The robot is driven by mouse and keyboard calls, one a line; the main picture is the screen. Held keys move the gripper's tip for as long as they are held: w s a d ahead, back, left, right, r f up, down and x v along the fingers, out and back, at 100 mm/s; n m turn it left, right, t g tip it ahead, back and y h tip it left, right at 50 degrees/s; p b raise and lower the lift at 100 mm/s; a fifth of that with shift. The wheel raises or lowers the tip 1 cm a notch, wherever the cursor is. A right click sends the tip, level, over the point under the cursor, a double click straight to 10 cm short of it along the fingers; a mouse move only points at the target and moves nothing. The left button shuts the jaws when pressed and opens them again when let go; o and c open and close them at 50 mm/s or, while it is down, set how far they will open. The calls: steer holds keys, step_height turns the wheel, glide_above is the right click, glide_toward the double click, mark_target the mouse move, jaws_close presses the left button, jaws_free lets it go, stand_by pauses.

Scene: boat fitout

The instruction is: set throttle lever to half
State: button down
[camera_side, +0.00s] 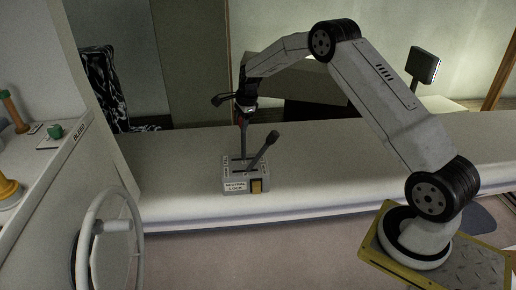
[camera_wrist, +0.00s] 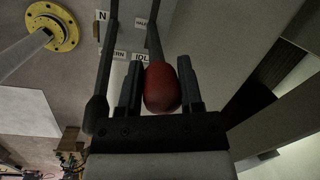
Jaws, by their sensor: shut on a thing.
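The grey control box (camera_side: 240,183) labelled NEUTRAL LOCK sits on the counter and carries two levers. The red-knobbed lever (camera_side: 243,143) stands near upright under my gripper (camera_side: 242,118). In the wrist view its red knob (camera_wrist: 162,90) is between the two dark fingers of my gripper (camera_wrist: 159,78), which is shut on it. A second lever with a black knob (camera_side: 272,137) leans to the right in the side view. In the wrist view this black lever (camera_wrist: 97,112) passes close outside the left finger. Labels including N and IDL show in the wrist view; others are partly hidden.
A yellow block (camera_side: 257,186) is on the box front. A white steering wheel (camera_side: 105,240) stands at front left, beside a panel with a green knob (camera_side: 55,131) and a BLEED label. The counter (camera_side: 340,160) right of the box is clear.

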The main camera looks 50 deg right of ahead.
steer(key=shift+c, duration=1.4)
jaws_free()
steer(key=shift+r, duration=0.1)
steer(key=shift+v, duration=3.85)
steer(key=shift+w, duration=0.1)
steer(key=shift+a, duration=0.1)
steer(key=s+a+n, duration=0.5)
steer(key=s+n, duration=0.2)
steer(key=s, duration=0.2)
steer(key=s+a+f+n, duration=0.1)
steer(key=s+a+n, duration=0.5)
steer(key=s+n, duration=0.2)
steer(key=s+a+f+n+h, duration=0.1)
steer(key=s+a+n, duration=0.5)
steer(key=s, duration=0.5)
steer(key=shift+n, duration=0.8)
